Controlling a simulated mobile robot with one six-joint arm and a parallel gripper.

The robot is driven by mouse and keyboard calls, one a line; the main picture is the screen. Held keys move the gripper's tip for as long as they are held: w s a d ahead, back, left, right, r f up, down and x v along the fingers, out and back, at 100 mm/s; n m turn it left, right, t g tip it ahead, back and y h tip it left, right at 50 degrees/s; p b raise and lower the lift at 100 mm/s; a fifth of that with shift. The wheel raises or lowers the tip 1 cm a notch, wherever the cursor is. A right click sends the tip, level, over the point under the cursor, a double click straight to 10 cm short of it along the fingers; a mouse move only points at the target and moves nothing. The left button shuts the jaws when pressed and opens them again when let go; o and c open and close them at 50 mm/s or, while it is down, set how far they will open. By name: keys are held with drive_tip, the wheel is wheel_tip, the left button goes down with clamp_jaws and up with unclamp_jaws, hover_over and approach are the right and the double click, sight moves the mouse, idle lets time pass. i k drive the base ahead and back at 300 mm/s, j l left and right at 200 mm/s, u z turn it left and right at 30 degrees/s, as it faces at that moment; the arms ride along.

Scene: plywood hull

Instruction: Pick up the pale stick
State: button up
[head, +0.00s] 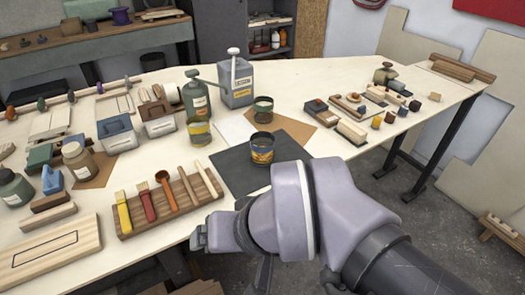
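The pale stick (204,178) leans in the right end of a brown wooden rack (127,228) near the table's front edge. To its left in the same rack stand a red-brown spoon-like tool (168,194), a red-handled brush (147,201) and a yellow-handled brush (124,213). My gripper (200,238) is at the lower middle, just in front of the right end of the rack and below the stick in the picture. It appears apart from the stick. Its fingers are mostly hidden by my own wrist, so I cannot tell whether they are open.
A dark mat (232,174) with an orange-labelled tin (262,150) lies right of the rack. A pale board (55,248) lies to its left. Jars, a blue clamp-like item (52,180) and grey canisters (236,82) crowd behind.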

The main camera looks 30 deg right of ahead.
sight(211, 189)
drive_tip(key=i+l+u, duration=0.1)
drive_tip(key=u, duration=0.3)
drive_tip(key=l+u, duration=0.6)
drive_tip(key=u, duration=0.15)
drive_tip(key=i, duration=0.05)
